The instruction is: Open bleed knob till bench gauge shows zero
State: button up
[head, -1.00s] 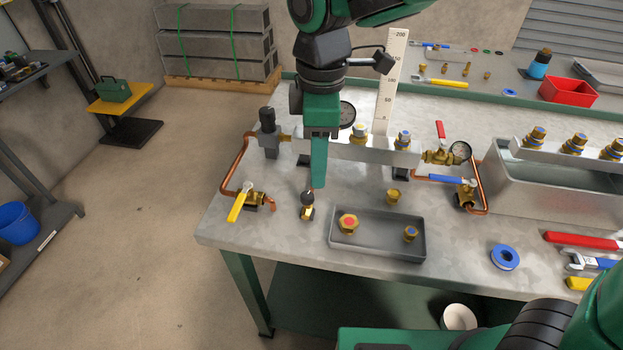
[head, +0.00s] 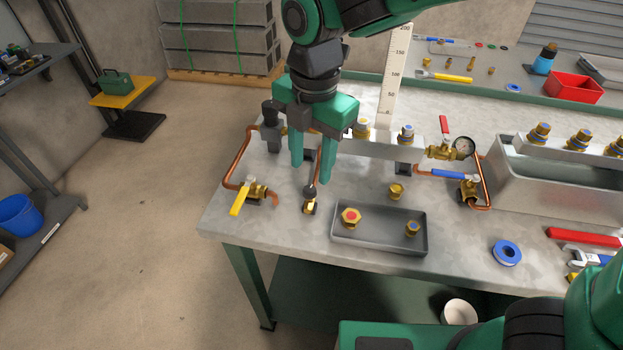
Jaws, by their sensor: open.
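A small black knob (head: 310,189) on a brass fitting, which looks like the bleed knob, stands on the bench at the lower end of a thin copper tube. My gripper (head: 311,173) points down just above it, fingers spread and empty. The fingertips appear on either side of the tube, and I see no clear contact with the knob. A second gauge behind my gripper is now hidden.
A yellow-handled valve (head: 240,201) lies left of the knob, and a grey tray (head: 378,243) with brass fittings lies to its right. A black-capped fitting (head: 270,115) stands near the gripper's left side. The bench front (head: 270,236) is clear.

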aim_at(310, 189)
notch_tip(310, 189, down, 6)
jog(key=shift+a, duration=0.1)
dwell(0.4)
grip_shut()
